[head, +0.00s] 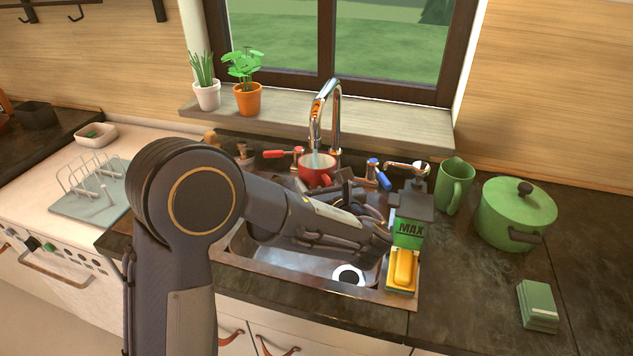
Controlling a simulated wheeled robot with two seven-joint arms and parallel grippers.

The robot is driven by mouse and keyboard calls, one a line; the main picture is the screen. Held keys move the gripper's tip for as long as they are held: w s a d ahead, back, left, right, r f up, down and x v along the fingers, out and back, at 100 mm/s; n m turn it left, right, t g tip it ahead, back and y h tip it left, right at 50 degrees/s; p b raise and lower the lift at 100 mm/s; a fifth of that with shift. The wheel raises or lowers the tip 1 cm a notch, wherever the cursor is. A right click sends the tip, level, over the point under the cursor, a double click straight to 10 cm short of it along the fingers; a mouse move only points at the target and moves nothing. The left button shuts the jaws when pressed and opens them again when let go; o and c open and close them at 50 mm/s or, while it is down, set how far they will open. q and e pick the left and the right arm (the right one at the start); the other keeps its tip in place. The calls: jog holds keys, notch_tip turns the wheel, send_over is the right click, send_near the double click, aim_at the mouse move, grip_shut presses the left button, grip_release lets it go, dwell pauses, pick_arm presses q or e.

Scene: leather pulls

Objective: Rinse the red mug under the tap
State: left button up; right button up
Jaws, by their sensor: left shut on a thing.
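The red mug (312,172) is over the back of the sink, directly below the spout of the chrome tap (337,112). A short pale stream seems to run from the spout into the mug. My left gripper (335,184) is shut on the mug at its right side; my forearm and wrist hide the fingertips and part of the mug. The tap has a red handle (275,153) on the left and a blue handle (379,176) on the right. My right gripper is not in view.
The metal sink (285,262) lies under my forearm. At its right edge stand a green MAX box (409,230) and a yellow sponge (403,268). A green mug (454,186) and a green pot (515,212) stand further right. A dish rack (92,185) is left.

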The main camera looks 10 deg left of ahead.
pick_arm(q)
jog(key=shift+d, duration=0.35)
jog(key=shift+s, duration=0.35)
jog(key=s+d, duration=0.1)
jog(key=s, duration=0.5)
jog(key=shift+s+d+b, duration=0.15)
jog(key=shift+s+b, duration=0.15)
jog(key=shift+b, duration=0.15)
